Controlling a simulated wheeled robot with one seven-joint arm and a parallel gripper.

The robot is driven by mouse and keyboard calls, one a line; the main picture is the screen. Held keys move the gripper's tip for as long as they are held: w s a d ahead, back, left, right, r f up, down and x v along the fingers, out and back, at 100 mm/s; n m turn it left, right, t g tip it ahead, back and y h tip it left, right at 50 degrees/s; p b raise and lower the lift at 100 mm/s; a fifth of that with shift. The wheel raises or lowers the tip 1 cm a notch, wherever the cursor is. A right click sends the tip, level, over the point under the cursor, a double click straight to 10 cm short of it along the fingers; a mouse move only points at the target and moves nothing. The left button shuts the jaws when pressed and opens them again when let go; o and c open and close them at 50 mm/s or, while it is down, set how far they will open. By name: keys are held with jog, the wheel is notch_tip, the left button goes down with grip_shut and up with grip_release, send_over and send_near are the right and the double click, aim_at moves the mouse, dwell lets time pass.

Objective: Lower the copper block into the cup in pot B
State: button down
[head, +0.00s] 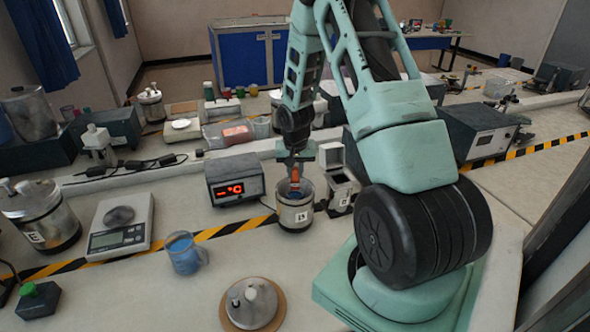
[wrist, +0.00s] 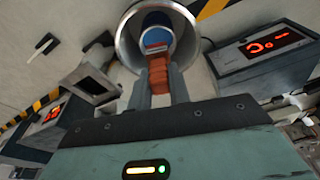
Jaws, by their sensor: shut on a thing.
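The copper block (wrist: 159,72) is gripped between the two fingers of my gripper (wrist: 160,86) in the wrist view. In the head view my gripper (head: 295,160) points down over the metal pot (head: 294,216) in mid-table, which has a white label; its letter is too small to read surely. The pot's round rim (wrist: 122,40) surrounds a blue cup (wrist: 156,20) in the wrist view. The block's far end overlaps the cup's near side in that view; I cannot tell how deep it is or whether it touches. The head view shows the block only as a small orange patch.
A box with a red display (head: 236,181) stands just left of the pot, and a small open-topped box (head: 340,188) stands just right. A scale (head: 121,224), a blue mug (head: 184,253) and another labelled pot (head: 40,215) are at left. A metal lid (head: 252,302) lies in front.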

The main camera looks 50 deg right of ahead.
aim_at(295, 180)
jog(key=shift+f+b, duration=1.4)
jog(key=shift+f, duration=0.75)
jog(key=c, duration=1.6)
grip_release()
jog(key=shift+r, duration=0.1)
jog(key=shift+r+p, duration=1.45)
jog(key=shift+r, duration=0.45)
